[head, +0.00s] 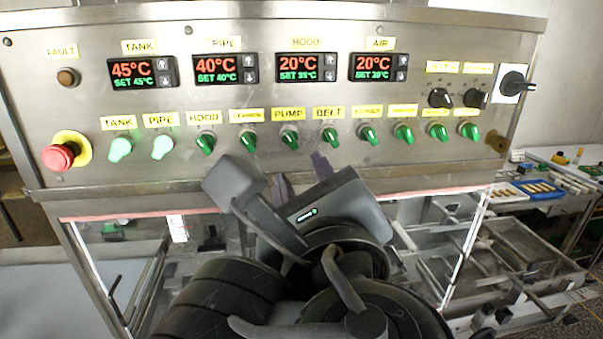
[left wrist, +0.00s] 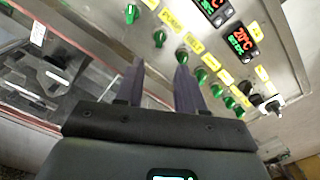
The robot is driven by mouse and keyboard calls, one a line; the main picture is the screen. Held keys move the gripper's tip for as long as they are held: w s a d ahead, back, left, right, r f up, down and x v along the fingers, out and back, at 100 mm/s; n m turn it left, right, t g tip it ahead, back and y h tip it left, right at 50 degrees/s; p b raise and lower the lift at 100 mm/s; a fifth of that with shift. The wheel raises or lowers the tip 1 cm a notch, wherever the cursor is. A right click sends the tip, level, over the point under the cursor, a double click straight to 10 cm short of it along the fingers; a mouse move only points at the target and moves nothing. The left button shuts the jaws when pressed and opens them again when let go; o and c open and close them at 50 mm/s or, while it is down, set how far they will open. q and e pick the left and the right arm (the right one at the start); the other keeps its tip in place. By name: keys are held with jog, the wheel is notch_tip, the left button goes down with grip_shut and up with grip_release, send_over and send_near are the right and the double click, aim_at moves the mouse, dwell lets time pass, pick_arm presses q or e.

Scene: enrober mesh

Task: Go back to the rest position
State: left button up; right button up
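My left gripper (head: 301,172) is in front of the lower edge of the control panel (head: 330,180), below the PUMP and BELT knobs. In the left wrist view its two dark fingers (left wrist: 160,70) stand apart with nothing between them, pointing toward the PUMP knob (left wrist: 159,38) and BELT knob (left wrist: 182,55). The fingers look clear of the knobs, though the exact gap is hard to tell. My dark arm links fill the lower middle of the head view and hide the machine behind them. My right gripper does not show in either view.
The panel has a red emergency button (head: 59,157), several green knobs and a black rotary switch (head: 513,82). The TANK knob (head: 120,149) and PIPE knob (head: 162,147) glow brighter. Displays read 45, 40, 20 and 20 °C. A bench with a blue tray (head: 538,190) stands right.

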pick_arm(q)
jog(key=w+a+f+g, duration=0.2)
jog(key=f+g, duration=0.1)
jog(key=f, duration=1.1)
jog(key=w+a+f+g, duration=0.2)
jog(key=f+g, duration=0.2)
jog(key=f, duration=1.1)
jog(key=s+a+f+n+g, duration=0.2)
jog(key=s+a+f+g, duration=0.15)
jog(key=f, duration=0.65)
jog(key=s+a+f+n+g, duration=0.2)
jog(key=s+f, duration=0.3)
jog(key=f, duration=0.4)
jog(key=s+a+f+n+g+h, duration=0.1)
jog(key=s+a+f+n, duration=0.35)
jog(key=s, duration=0.25)
jog(key=s+a+f+n+g, duration=0.25)
jog(key=s+f+n, duration=0.2)
jog(key=s, duration=0.25)
jog(key=s+a+f+n+g+h, duration=0.1)
jog(key=s+a+f+n, duration=0.35)
jog(key=s, duration=0.25)
jog(key=w+a+r+n+t, duration=0.2)
jog(key=w+r+n+t, duration=0.15)
jog(key=n, duration=0.45)
notch_tip(320, 180, up, 26)
jog(key=p, duration=2.6)
jog(key=shift+w+f+n+g, duration=0.15)
jog(key=shift+w+n+g, duration=0.2)
jog(key=shift+n, duration=0.1)
